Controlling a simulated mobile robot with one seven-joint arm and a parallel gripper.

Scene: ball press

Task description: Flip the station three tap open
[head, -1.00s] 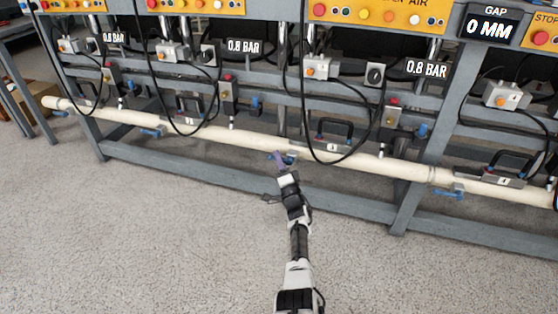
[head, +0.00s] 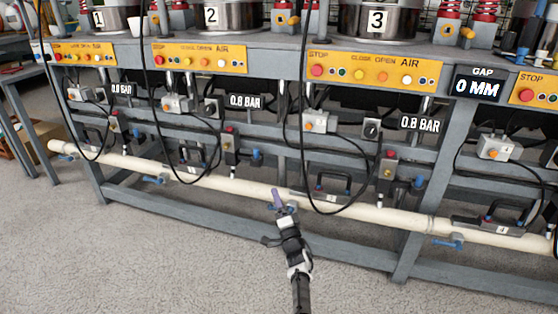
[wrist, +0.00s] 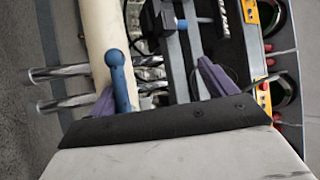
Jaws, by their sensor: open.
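The station three tap is a blue lever (wrist: 117,80) with a rounded end in the wrist view. It stands beside the cream pipe (wrist: 97,30), between my open fingers and close to the left one. In the head view, my gripper (head: 278,199) has purple fingers and reaches the pipe (head: 245,188) below station three's panel (head: 372,70). The tap there is mostly hidden behind the gripper. My gripper (wrist: 160,92) is open in the wrist view, with nothing clamped; whether the left finger touches the lever cannot be told.
Other blue taps hang along the pipe, at station two (head: 154,179) and station four (head: 448,243). A black cable (head: 308,190) loops down right of my gripper. Grey frame rails (head: 215,209) run below and behind the pipe. The carpet (head: 150,260) in front is clear.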

